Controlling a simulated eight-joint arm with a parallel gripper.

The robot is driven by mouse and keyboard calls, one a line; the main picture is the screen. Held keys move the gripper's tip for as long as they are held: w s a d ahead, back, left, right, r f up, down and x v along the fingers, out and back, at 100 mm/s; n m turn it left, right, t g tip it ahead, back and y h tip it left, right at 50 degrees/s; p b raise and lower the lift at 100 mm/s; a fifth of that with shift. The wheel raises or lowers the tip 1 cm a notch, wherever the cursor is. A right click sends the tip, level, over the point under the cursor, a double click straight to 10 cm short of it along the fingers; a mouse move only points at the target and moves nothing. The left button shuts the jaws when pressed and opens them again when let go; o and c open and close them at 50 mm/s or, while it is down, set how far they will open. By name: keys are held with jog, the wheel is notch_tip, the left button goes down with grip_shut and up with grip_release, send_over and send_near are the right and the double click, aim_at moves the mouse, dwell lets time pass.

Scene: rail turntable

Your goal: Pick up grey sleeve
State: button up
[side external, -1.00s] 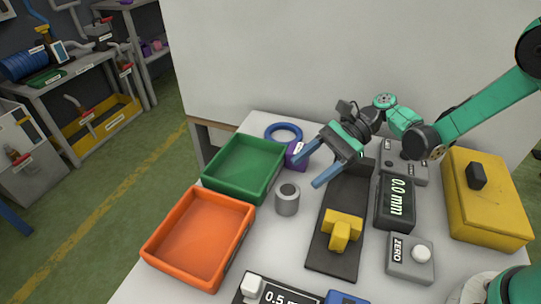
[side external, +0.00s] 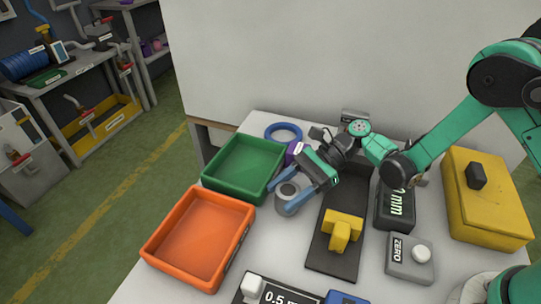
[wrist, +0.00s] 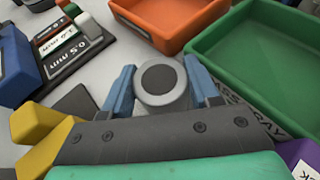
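The grey sleeve (side external: 288,191), a short upright cylinder with a dark round centre, stands on the white table right of the green and orange trays. It also shows in the wrist view (wrist: 161,98), centred between the fingers. My gripper (side external: 281,192) is low at the sleeve, its two blue fingers on opposite sides of it. In the wrist view my gripper (wrist: 164,82) looks open, with a narrow gap showing beside the sleeve; firm contact is not visible. The sleeve's lower part is partly hidden by a finger in the side view.
The green tray (side external: 210,190) and orange tray (side external: 150,250) lie close on the left. A blue ring (side external: 283,128) and a purple piece lie behind. A dark base with a yellow block (side external: 342,228), a display and a grey ZERO box (side external: 408,262) stand right.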

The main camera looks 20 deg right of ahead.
grip_shut()
jog(key=shift+r, duration=0.1)
